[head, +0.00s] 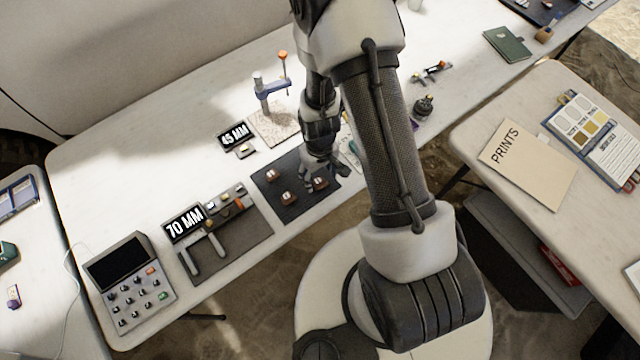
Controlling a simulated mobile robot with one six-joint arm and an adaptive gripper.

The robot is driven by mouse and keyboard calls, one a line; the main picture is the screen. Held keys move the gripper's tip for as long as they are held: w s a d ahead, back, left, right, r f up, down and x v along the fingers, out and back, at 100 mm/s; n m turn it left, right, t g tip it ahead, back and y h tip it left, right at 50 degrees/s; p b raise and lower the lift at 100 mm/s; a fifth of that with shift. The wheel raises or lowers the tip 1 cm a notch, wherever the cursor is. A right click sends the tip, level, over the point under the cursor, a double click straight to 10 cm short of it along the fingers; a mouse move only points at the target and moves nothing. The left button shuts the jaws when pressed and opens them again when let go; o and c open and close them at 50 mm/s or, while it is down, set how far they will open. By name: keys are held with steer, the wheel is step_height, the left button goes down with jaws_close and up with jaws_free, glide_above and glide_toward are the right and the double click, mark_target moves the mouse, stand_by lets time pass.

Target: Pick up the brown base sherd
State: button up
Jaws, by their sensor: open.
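Three small reddish-brown pieces lie on a dark mat (264,189) on the long white table: one at the back left (271,175), one at the front (288,198) and one at the right (320,184). Each carries a small pale mark, too small to read. I cannot tell which is the base sherd. My gripper (325,174) is open and points down over the right part of the mat, close to the right piece. I cannot tell the exact height or whether it touches. My arm hides part of the table behind it.
A calliper-like tool and small blocks lie on a tray (238,232) by a "70 MM" display (184,224). A button console (128,280) stands at the left. A clamp stand (270,95) and "45 MM" display (234,135) stand behind the mat. A side table holds a PRINTS folder (527,163).

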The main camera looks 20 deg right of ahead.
mark_target(321, 184)
steer(key=shift+w+d+f+b, duration=0.15)
steer(key=shift+f+b, duration=0.45)
steer(key=shift+f, duration=0.95)
steer(key=shift+s+d+f+b, duration=0.15)
steer(key=shift+f+b, duration=0.4)
steer(key=shift+f, duration=0.95)
steer(key=shift+w+r, duration=0.1)
steer(key=shift+c, duration=0.3)
steer(key=c, duration=1)
